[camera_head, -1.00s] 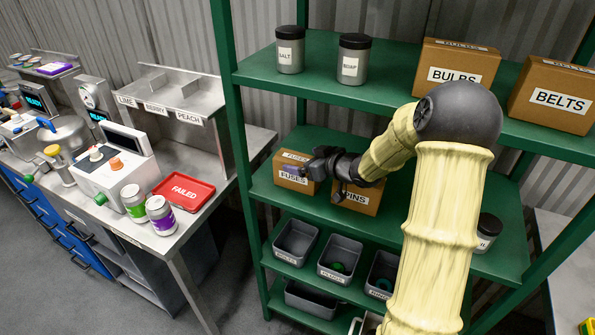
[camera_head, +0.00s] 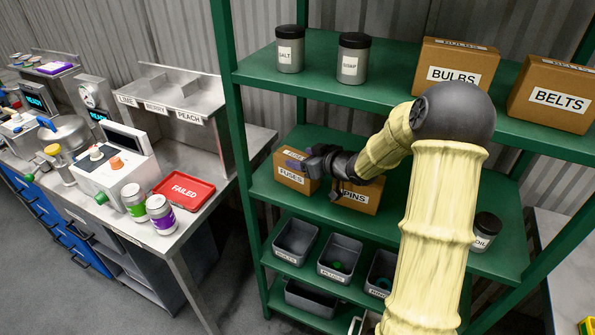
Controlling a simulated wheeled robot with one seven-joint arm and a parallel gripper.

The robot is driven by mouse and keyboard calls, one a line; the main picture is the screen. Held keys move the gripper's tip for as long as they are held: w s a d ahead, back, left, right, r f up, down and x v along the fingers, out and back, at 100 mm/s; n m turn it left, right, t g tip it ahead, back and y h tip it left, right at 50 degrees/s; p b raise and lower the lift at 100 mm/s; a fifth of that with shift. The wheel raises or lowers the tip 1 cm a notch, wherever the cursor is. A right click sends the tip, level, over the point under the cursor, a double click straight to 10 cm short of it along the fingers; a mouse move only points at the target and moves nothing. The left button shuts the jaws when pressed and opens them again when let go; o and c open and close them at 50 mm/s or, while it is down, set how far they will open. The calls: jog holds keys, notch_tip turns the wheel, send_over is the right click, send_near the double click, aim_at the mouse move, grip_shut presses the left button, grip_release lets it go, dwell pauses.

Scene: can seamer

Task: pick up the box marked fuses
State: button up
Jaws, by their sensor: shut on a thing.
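The brown box marked FUSES (camera_head: 290,180) is on the middle green shelf (camera_head: 395,232), at its left end. My gripper (camera_head: 298,161) is at the upper part of this box and is shut on it. The gripper body covers part of the box's top and right side. I cannot tell whether the box is clear of the shelf.
A box marked PINS (camera_head: 358,198) stands just right of the fuses box, partly behind my gripper. A green post (camera_head: 238,135) rises to the left. The upper shelf (camera_head: 330,88) holds jars and boxes above. Grey bins (camera_head: 296,240) sit below.

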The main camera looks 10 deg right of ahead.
jog(key=shift+s+f, duration=0.1)
jog(key=shift+f, duration=0.1)
jog(key=shift+r, duration=0.6)
jog(key=c, duration=0.4)
notch_tip(320, 180, up, 3)
jog(key=shift+f, duration=0.2)
jog(key=s+a+b, duration=0.4)
jog(key=s+a, duration=0.6)
jog(key=s, duration=0.4)
jog(key=shift+s+a, duration=0.2)
jog(key=shift+a, duration=0.1)
